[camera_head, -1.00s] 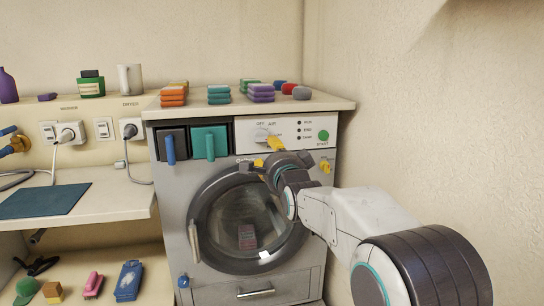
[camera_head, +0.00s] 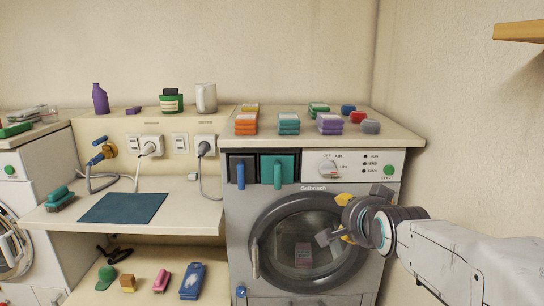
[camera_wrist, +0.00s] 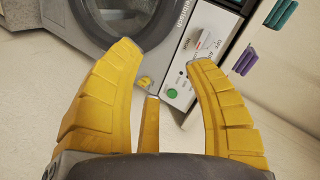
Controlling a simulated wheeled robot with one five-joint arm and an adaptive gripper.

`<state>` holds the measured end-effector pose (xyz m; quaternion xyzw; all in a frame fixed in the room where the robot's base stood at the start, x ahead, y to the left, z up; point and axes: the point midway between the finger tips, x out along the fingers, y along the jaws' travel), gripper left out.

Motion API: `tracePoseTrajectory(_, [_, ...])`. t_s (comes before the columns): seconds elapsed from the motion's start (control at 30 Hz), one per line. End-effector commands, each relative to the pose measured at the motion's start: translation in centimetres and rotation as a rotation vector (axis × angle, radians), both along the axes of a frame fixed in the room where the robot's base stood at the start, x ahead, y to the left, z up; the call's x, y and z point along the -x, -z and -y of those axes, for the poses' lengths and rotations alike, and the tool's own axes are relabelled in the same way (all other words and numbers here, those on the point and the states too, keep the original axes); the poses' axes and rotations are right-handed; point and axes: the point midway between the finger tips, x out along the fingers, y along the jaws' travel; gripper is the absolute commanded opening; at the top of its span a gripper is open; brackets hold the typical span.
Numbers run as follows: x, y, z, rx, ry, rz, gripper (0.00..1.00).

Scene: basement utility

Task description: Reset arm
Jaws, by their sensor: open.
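My gripper (camera_wrist: 165,60) shows large in the wrist view, its yellow fingers spread open with nothing between them. The dryer's control panel (camera_head: 345,165), with a dial and a green start button, is uncovered above my gripper in the head view. The dryer also shows tilted in the wrist view (camera_wrist: 60,14), beyond the fingers. A small pinkish item shows behind the door glass.
Stacks of coloured cloths or sponges, such as the orange stack (camera_head: 246,124), stand on the dryer top (camera_head: 395,137). A counter with a dark teal mat (camera_head: 123,208) is at left. A wall is close at right, with a wooden shelf (camera_head: 520,31) high up.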

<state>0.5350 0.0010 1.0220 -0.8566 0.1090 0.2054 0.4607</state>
Motion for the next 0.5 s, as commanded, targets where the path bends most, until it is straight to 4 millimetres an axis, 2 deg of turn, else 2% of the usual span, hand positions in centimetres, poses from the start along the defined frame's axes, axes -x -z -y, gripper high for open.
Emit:
tracePoseTrajectory(0.03, [2.1, -1.8, 0.0, 0.062, -0.033, -0.056, 0.48])
tracePoseTrajectory(0.3, [13.9, -2.2, 0.1, 0.386, -0.298, -0.382, 0.48])
tracePoseTrajectory(0.5, [22.0, -2.3, 0.2, 0.543, -0.521, -0.570, 0.48])
